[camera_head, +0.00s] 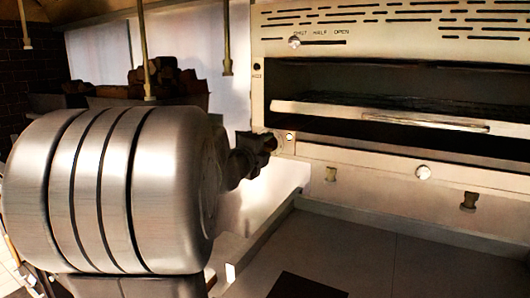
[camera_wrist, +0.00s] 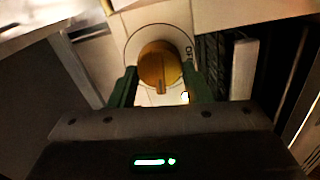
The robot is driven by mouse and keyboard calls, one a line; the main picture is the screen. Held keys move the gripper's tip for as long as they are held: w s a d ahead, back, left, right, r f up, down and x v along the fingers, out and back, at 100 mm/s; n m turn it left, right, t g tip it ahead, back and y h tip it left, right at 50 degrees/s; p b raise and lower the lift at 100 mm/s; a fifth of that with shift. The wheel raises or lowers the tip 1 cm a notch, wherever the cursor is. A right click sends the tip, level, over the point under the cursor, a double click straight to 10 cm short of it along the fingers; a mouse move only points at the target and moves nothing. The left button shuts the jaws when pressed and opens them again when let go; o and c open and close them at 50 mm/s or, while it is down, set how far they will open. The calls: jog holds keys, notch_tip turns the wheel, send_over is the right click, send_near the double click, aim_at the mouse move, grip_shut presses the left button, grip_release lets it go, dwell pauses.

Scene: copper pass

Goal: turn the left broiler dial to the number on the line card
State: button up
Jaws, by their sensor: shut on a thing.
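The left broiler dial (camera_wrist: 158,66) is a round brass-orange knob on a pale round plate, seen in the wrist view. Its pointer ridge faces the bottom of that picture. Part of the word OFF shows at the plate's right; no numbers are readable. My gripper (camera_wrist: 162,88) is shut on the dial, with a green finger at each side of it. In the head view my gripper (camera_head: 266,142) is at the broiler's (camera_head: 350,158) lower left corner, and it mostly hides the dial. I cannot make out a line card in either view.
A pale right knob (camera_head: 423,172) sits farther along the broiler's front. A slider knob (camera_head: 295,42) stands by SHUT, in a row marked SHUT, HALF, OPEN. A rack handle (camera_head: 380,114) crosses the dark opening. A small lit lamp (camera_head: 290,136) is beside my gripper. The counter (camera_head: 385,250) below looks mostly clear.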

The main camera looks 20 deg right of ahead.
jog(key=m+b, duration=0.1)
jog(key=m, duration=0.2)
jog(key=m+b, duration=0.1)
jog(key=m, duration=0.1)
jog(key=shift+f+m+b, duration=0.3)
jog(key=m+b, duration=0.2)
jog(key=m, duration=0.2)
jog(key=shift+w+a+m, duration=0.1)
jog(key=shift+m, duration=0.2)
jog(key=o, duration=1)
jog(key=shift+r, duration=0.1)
jog(key=b+v, duration=0.1)
jog(key=v, duration=1.2)
jog(key=shift+s+a+b, duration=0.25)
jog(key=shift+a+b, duration=0.05)
